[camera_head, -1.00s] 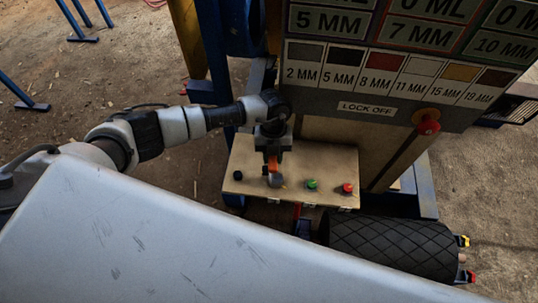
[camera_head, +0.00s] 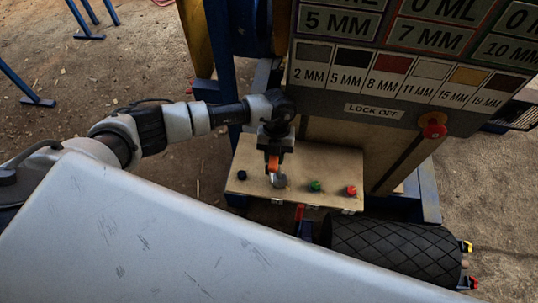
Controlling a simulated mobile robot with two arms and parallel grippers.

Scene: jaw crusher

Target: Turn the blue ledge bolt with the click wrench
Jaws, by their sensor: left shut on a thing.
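A tan ledge (camera_head: 330,163) at the foot of the machine carries a row of bolts. The blue bolt (camera_head: 242,175) looks dark and sits at the left end, uncovered. A green bolt (camera_head: 315,186) and a red bolt (camera_head: 351,190) sit to the right. My left gripper (camera_head: 274,158) points down above the ledge, right of the blue bolt. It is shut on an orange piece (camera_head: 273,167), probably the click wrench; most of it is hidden. A grey round part (camera_head: 280,181) shows just below; I cannot tell whether it belongs to the wrench. My right gripper is not in view.
A sign panel (camera_head: 400,75) with thickness labels hangs over the ledge's back. A red knob (camera_head: 434,129) is at its lower right. A black ribbed roller (camera_head: 395,250) lies in front of the ledge at right. Dirt ground at left is mostly clear.

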